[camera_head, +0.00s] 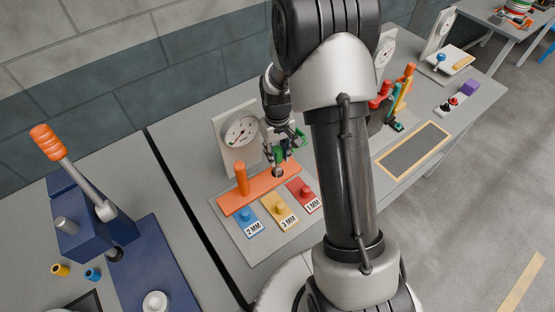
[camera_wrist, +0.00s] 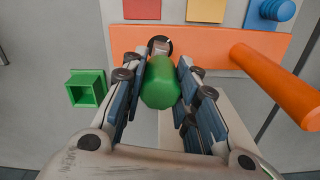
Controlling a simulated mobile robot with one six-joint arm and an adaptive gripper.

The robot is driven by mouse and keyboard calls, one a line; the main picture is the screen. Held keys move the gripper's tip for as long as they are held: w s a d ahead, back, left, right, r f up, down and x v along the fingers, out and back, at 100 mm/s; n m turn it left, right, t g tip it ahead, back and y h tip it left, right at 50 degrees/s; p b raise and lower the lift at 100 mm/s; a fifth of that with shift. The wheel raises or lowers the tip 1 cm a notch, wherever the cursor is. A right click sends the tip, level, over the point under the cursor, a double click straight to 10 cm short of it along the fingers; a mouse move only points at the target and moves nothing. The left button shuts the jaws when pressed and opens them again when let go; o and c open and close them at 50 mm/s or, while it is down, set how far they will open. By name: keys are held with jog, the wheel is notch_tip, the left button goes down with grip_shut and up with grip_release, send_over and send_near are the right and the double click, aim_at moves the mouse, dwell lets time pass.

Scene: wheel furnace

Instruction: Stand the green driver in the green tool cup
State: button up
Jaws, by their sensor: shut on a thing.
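The green driver (camera_wrist: 162,86) is between the fingers of my gripper (camera_wrist: 160,92) in the wrist view. Its handle points toward the camera and its grey shaft toward a dark round hole in the orange plate. I cannot tell whether the tip is in the hole or above it. The green tool cup (camera_wrist: 87,88), square and empty-looking, stands on the table left of the gripper in the wrist view, apart from it. In the head view my gripper (camera_head: 279,157) is over the back edge of the orange plate, with the green handle (camera_head: 278,153) partly hidden.
The orange plate (camera_wrist: 215,47) carries an upright orange post (camera_wrist: 275,82) beside the gripper. Red, yellow and blue labelled blocks (camera_head: 280,212) lie in front. A dial gauge (camera_head: 240,131) stands behind. Several coloured tools (camera_head: 400,90) stand farther right.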

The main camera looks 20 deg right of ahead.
grip_shut()
jog(key=shift+r+p, duration=1.75)
jog(key=shift+r, duration=0.8)
jog(key=w+d+f, duration=0.2)
jog(key=w+d, duration=1)
jog(key=d, duration=0.1)
jog(key=shift+w+f, duration=0.15)
jog(key=shift+f, duration=0.1)
